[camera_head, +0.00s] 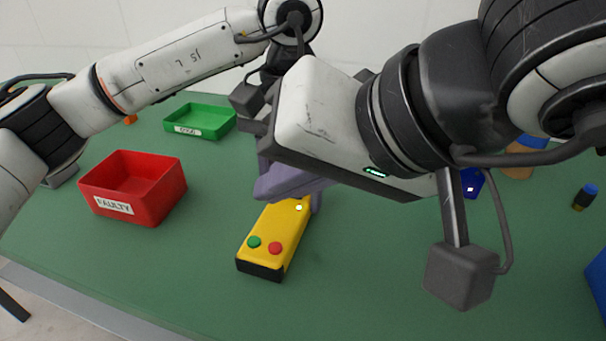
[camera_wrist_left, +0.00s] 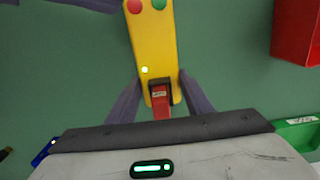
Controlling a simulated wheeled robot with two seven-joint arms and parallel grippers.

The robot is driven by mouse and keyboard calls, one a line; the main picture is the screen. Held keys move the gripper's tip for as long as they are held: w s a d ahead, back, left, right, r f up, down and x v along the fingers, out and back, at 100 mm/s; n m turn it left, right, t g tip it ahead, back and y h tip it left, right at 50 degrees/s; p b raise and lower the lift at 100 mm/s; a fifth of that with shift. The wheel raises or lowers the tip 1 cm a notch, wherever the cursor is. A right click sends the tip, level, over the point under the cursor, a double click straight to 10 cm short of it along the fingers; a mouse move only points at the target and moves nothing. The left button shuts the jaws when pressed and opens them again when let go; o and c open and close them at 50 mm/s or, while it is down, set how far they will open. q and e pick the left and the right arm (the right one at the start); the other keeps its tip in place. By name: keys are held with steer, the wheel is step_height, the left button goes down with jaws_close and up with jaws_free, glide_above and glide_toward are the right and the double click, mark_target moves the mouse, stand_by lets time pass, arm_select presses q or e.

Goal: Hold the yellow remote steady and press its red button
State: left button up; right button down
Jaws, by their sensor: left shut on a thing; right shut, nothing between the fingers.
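The yellow remote (camera_head: 277,228) lies on the green table, with its red button (camera_head: 275,248) and green button (camera_head: 254,242) at the near end and a lit spot further back. My left gripper (camera_wrist_left: 160,100) is shut on the remote's far end, a purple finger on each side. In the head view that gripper is mostly hidden behind my right one. My right gripper (camera_head: 258,190) is shut and empty, its purple fingers above the remote's far part, pointing left. In the left wrist view they show at the top left, beside the red button (camera_wrist_left: 134,6), apart from it.
A red tray labelled FAULTY (camera_head: 135,210) stands at the left. A green tray (camera_head: 200,133) stands behind it. A blue container edge (camera_head: 597,285) and a small dark cylinder (camera_head: 585,197) are at the right. The table in front of the remote is clear.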

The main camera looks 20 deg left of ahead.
stand_by(0.4)
arm_select(q)
steer(key=o, duration=1.3)
steer(key=shift+o, duration=0.2)
steer(key=shift+r, duration=0.1)
